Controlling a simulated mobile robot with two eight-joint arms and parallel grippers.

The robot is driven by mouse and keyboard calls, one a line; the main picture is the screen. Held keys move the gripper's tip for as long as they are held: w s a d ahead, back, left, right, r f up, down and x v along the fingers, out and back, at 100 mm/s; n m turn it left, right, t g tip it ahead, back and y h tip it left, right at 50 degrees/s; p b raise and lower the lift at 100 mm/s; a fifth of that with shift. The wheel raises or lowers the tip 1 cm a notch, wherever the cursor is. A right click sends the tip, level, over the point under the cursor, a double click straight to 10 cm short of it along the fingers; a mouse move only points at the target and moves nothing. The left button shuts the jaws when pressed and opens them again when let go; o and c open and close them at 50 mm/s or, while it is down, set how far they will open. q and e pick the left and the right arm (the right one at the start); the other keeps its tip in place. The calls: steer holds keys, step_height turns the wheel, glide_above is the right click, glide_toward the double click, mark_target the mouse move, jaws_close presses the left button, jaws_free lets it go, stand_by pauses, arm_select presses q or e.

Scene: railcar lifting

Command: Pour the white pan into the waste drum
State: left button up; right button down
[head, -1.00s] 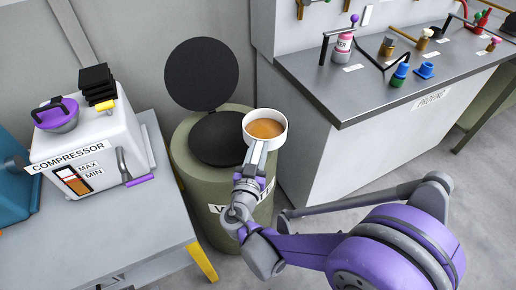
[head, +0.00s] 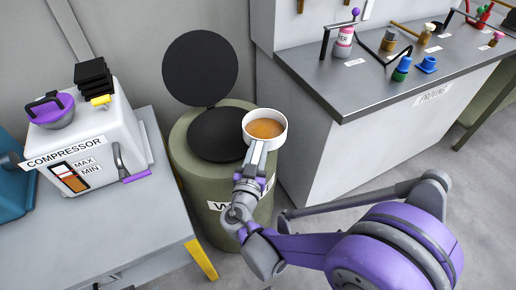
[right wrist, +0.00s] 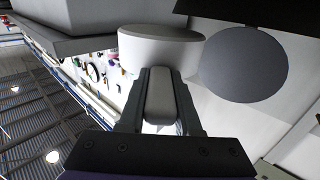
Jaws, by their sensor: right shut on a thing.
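The white pan (head: 283,134) holds a brown-orange liquid and looks about level in the head view. My right gripper (head: 258,153) is shut on the pan's handle. The pan also shows in the right wrist view (right wrist: 160,45), with its handle between the fingers (right wrist: 160,98). The olive waste drum (head: 226,222) stands just left of and below the pan. Its round black lid (head: 201,68) stands raised at the back, and the drum's dark top (head: 213,135) is partly hidden by the pan. My left gripper is not in view.
A white compressor (head: 92,143) stands on a grey bench (head: 130,225) left of the drum. A counter (head: 345,95) with bottles and several fittings stands to the right. Grey floor shows at front right.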

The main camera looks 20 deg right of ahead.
mark_target(249, 145)
steer(key=shift+f, duration=0.35)
steer(key=shift+w+a+r, duration=0.1)
steer(key=shift+a+r, duration=0.05)
steer(key=shift+w+a+r+n, duration=0.15)
steer(key=shift+r+n, duration=0.05)
steer(key=shift+n, duration=0.3)
steer(key=shift+w+a+r+n+p, duration=0.15)
steer(key=shift+w+a+r+n, duration=0.2)
steer(key=shift+n, duration=0.3)
steer(key=shift+w+a+r+n+p, duration=0.2)
steer(key=shift+a+r+n, duration=0.2)
steer(key=shift+n, duration=0.25)
steer(key=shift+w+a+r+n, duration=0.35)
steer(key=shift+w+a+n, duration=0.25)
steer(key=shift+n, duration=0.35)
steer(key=shift+w+a+r+n, duration=0.35)
steer(key=shift+a+n, duration=0.35)
steer(key=shift+n, duration=0.25)
steer(key=shift+w+a+f+n+b, duration=0.15)
steer(key=shift+w+a+n, duration=0.35)
steer(key=shift+n, duration=0.95)
steer(key=shift+w+a+r+n+b, duration=0.1)
steer(key=shift+w+a+n, duration=0.4)
steer(key=shift+n, duration=1)
steer(key=shift+w+a+f+n+b, duration=0.2)
steer(key=shift+a+n, duration=0.5)
steer(key=shift+n, duration=0.75)
